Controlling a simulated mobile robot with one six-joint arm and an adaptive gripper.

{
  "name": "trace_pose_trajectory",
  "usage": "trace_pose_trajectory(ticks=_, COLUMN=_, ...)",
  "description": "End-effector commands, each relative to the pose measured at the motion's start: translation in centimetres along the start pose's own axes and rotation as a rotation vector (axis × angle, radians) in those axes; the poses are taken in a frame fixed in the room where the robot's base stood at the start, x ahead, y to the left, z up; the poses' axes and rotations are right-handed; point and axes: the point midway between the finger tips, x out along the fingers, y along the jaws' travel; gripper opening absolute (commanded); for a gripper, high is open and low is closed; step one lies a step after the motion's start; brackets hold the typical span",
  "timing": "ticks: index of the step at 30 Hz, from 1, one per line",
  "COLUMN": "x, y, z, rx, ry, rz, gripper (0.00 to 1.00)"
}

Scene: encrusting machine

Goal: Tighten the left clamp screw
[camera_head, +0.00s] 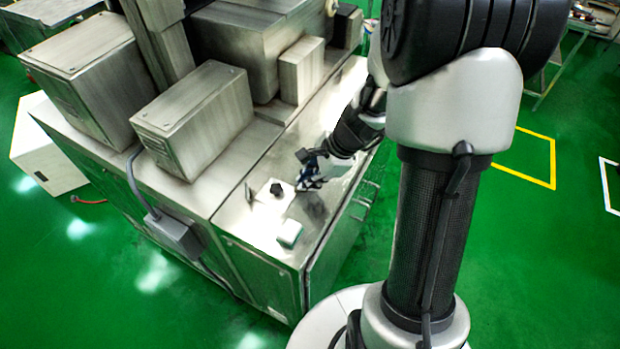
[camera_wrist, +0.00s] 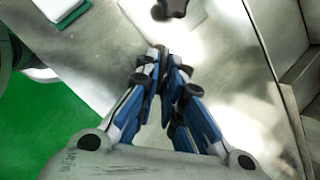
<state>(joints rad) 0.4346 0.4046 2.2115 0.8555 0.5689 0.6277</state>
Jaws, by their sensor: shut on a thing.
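A dark lobed knob (camera_head: 277,190), which looks like a clamp screw, stands on a pale square plate (camera_head: 262,200) on the machine's steel top. The knob also shows at the top edge of the wrist view (camera_wrist: 172,7), cut off by the frame. My gripper (camera_head: 308,180) is low over the steel top, just right of the plate and apart from the knob. In the wrist view my gripper's (camera_wrist: 166,58) blue-and-black fingers converge almost together below the knob. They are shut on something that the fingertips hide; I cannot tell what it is.
A small pale block with a green side (camera_head: 289,233) lies near the front of the steel top and also shows in the wrist view (camera_wrist: 65,8). Steel housings (camera_head: 195,118) rise behind and left. Green floor lies beyond the top's edge.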

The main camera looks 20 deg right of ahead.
Motion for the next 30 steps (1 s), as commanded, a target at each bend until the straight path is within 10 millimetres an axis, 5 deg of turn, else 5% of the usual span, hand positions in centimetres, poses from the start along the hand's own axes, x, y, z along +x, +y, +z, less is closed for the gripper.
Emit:
trace_pose_trajectory(ticks=4, x=0.1, y=0.2, z=-0.1, rx=-0.001, ry=0.0, rz=0.004, gripper=0.0)
trace_pose_trajectory(ticks=5, x=0.1, y=0.2, z=-0.1, rx=-0.001, ry=0.0, rz=0.004, gripper=0.1)
trace_pose_trajectory(ticks=13, x=0.0, y=0.1, z=0.0, rx=-0.001, ry=0.0, rz=0.003, gripper=0.28)
trace_pose_trajectory(ticks=23, x=-0.1, y=0.0, z=0.0, rx=-0.002, ry=0.0, rz=0.001, gripper=0.29)
trace_pose_trajectory(ticks=30, x=-3.2, y=-0.1, z=-0.1, rx=-0.002, ry=0.002, rz=-0.006, gripper=0.29)
